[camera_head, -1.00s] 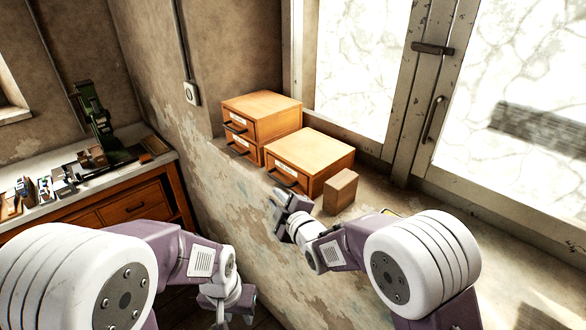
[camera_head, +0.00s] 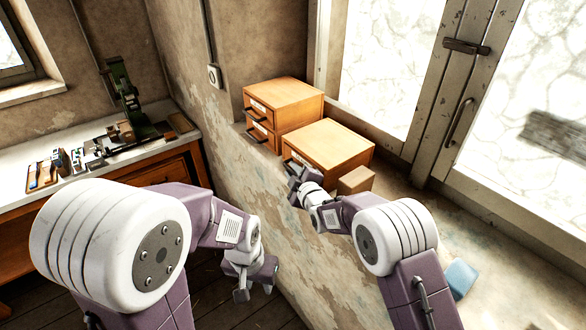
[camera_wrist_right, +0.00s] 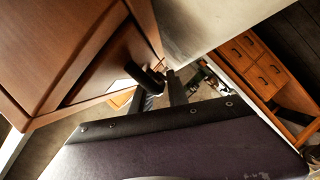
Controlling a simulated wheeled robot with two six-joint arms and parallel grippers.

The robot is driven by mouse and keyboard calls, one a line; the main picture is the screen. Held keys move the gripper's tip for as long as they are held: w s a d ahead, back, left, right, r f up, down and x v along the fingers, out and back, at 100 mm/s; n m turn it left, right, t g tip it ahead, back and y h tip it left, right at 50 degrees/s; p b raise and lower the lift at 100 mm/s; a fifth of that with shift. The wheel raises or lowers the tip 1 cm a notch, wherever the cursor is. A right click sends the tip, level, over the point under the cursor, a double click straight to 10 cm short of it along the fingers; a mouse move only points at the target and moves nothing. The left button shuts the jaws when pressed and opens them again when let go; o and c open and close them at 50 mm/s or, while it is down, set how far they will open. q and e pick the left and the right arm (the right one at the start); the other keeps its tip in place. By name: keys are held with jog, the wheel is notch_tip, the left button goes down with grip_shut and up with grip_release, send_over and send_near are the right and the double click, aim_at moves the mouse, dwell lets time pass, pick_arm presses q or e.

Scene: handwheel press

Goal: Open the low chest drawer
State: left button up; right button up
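The low chest (camera_head: 335,140) is an orange-brown wooden box with one front drawer, standing on the stone ledge. Its drawer looks closed. My right gripper (camera_head: 296,182) is at the drawer front, partly covering the handle in the head view. In the right wrist view the chest front (camera_wrist_right: 85,75) fills the upper left, and its dark handle (camera_wrist_right: 143,74) lies at the tips of my right gripper (camera_wrist_right: 160,92). The fingers stand apart with a gap between them; whether they touch the handle is unclear. My left gripper (camera_head: 256,288) hangs open and empty, low beside the wall.
A taller two-drawer chest (camera_head: 285,97) stands left of the low chest. A small wooden block (camera_head: 356,180) is close on its right. A blue object (camera_head: 461,277) lies on the ledge (camera_head: 440,215). A cluttered workbench (camera_head: 85,150) is at left.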

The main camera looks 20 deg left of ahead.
jog(key=shift+s+r, duration=0.1)
jog(key=shift+s, duration=0.05)
grip_shut()
dwell(1.3)
